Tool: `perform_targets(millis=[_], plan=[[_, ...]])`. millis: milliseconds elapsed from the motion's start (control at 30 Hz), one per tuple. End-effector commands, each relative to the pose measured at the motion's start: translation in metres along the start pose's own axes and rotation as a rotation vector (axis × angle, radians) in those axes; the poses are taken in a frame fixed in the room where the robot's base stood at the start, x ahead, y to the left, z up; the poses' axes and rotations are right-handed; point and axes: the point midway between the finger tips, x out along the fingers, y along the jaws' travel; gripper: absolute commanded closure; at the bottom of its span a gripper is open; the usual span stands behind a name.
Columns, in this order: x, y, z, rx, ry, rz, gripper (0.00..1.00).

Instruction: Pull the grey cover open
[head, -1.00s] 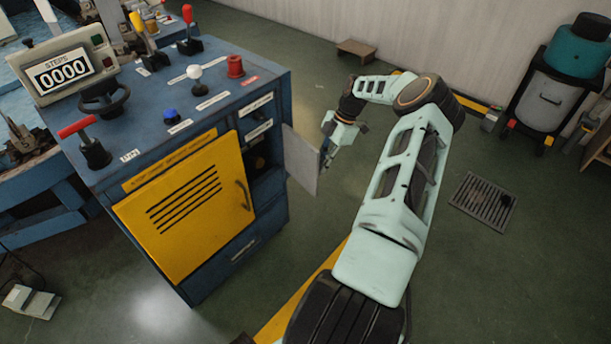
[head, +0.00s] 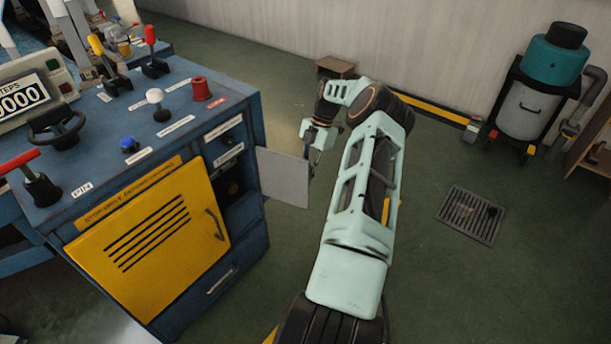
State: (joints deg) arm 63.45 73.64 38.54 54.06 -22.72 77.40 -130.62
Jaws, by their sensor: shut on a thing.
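The grey cover (head: 283,178) is a flat hinged panel on the right side of the blue cabinet (head: 232,92). It stands swung out from the cabinet's front corner, with its face toward me. My gripper (head: 313,168) is at the cover's outer right edge, pointing down, and is shut on it. The exact grip on the edge is small and partly hidden.
A yellow louvred door (head: 150,240) is shut on the cabinet front. Levers, a handwheel (head: 55,127) and buttons stand on top. A floor grate (head: 471,214) and a teal-topped machine (head: 545,85) are at the right. Green floor is open between.

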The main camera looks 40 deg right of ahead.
Motion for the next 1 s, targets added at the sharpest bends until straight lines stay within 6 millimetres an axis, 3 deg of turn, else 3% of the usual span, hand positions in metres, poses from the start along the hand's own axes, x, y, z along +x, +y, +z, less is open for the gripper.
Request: perform_targets(millis=[267,300,467,767,867,1000], plan=[[0.001,0.0,0.0,0.0,-0.001,0.0,1.0],[0.001,0.0,0.0,0.0,-0.001,0.0,0.91],[0.001,0.0,0.0,0.0,-0.001,0.0,0.74],[-0.002,0.0,0.0,0.0,-0.001,0.0,0.74],[-0.01,0.0,0.001,0.001,-0.002,0.001,0.74],[-0.035,0.001,0.001,0.0,-0.006,0.002,0.74]])
